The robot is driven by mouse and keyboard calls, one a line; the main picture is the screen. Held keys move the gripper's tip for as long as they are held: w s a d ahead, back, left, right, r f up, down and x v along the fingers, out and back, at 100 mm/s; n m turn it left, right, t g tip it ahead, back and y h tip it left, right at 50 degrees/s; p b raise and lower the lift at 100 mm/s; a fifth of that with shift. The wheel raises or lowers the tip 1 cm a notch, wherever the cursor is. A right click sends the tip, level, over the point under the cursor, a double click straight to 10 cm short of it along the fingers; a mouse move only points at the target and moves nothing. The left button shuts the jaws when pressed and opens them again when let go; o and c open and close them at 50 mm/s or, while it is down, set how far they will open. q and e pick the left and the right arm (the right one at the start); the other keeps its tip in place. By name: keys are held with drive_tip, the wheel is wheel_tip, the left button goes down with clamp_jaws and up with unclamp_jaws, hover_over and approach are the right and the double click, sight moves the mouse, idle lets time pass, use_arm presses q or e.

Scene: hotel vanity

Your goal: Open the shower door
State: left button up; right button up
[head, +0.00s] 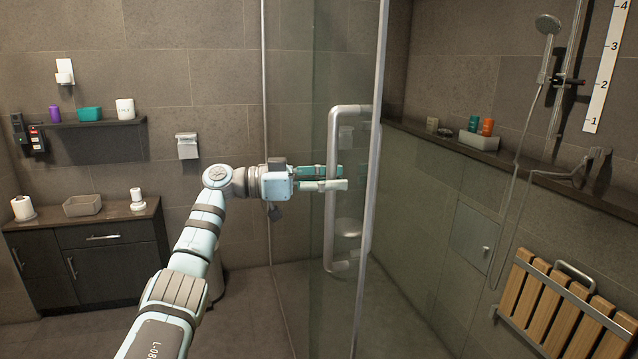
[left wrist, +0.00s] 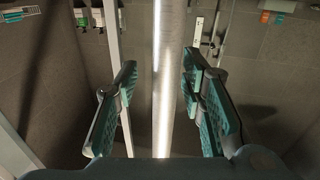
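The shower door is a clear glass panel (head: 345,60) with a metal edge strip, near the middle of the head view. Its handle is a tall silver D-shaped bar (head: 330,230). My left gripper (head: 345,178) reaches the bar from the left at about mid-height, with its fingers on either side of it. In the left wrist view the bar (left wrist: 168,110) runs upright between the two spread teal fingers (left wrist: 158,75), with gaps on both sides. The gripper is open around the bar. I cannot tell how far the door stands from its frame. My right gripper is not in view.
A slatted wooden seat (head: 555,305) and a hand shower (head: 547,24) are on the right wall. A ledge (head: 450,140) there holds bottles and a small tray. A dark cabinet (head: 85,260) and a wall shelf (head: 90,124) are at left. Floor near the door looks clear.

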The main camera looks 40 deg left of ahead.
use_arm(q)
drive_tip(key=shift+d, duration=0.1)
drive_tip(key=w+a+v, duration=0.1)
drive_tip(key=v, duration=0.7)
drive_tip(key=shift+a, duration=0.2)
